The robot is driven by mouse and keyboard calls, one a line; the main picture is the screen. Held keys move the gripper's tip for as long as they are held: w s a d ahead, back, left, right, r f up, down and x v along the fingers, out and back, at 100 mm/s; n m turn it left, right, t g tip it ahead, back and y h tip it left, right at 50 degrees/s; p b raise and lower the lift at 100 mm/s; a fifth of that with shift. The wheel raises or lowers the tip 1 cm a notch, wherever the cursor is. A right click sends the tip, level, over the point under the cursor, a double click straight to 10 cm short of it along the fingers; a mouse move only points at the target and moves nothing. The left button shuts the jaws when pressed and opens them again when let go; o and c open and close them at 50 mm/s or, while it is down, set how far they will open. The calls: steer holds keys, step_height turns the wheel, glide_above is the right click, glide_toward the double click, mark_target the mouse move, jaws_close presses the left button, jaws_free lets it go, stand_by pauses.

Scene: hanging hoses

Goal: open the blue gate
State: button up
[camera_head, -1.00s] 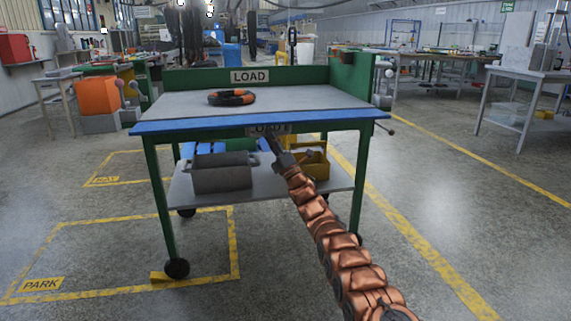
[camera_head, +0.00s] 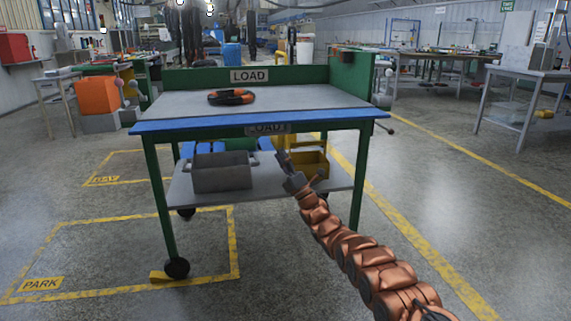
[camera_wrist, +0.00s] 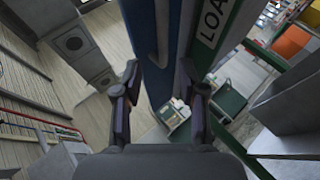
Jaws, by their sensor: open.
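The blue gate (camera_head: 215,124) shows in the head view as a long blue strip along the front edge of a green cart's grey top. It looks level and unbroken from corner to corner. A LOAD sign (camera_head: 268,128) sits just under its middle. My gripper (camera_head: 283,160) is below and in front of the strip, right of centre, and appears apart from it. In the wrist view my gripper (camera_wrist: 164,88) has its two fingers spread with nothing held. A blue band (camera_wrist: 182,65) and a LOAD sign (camera_wrist: 211,22) run past beyond the fingers, turned sideways.
An orange and black ring (camera_head: 231,97) lies on the cart top. The cart's lower shelf (camera_head: 275,190) carries a grey bin (camera_head: 222,178), blue items (camera_head: 204,148) and a yellow box (camera_head: 312,160). The floor right of the cart is clear. A grey table (camera_head: 530,75) stands at far right.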

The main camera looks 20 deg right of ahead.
steer(key=shift+v, duration=1.05)
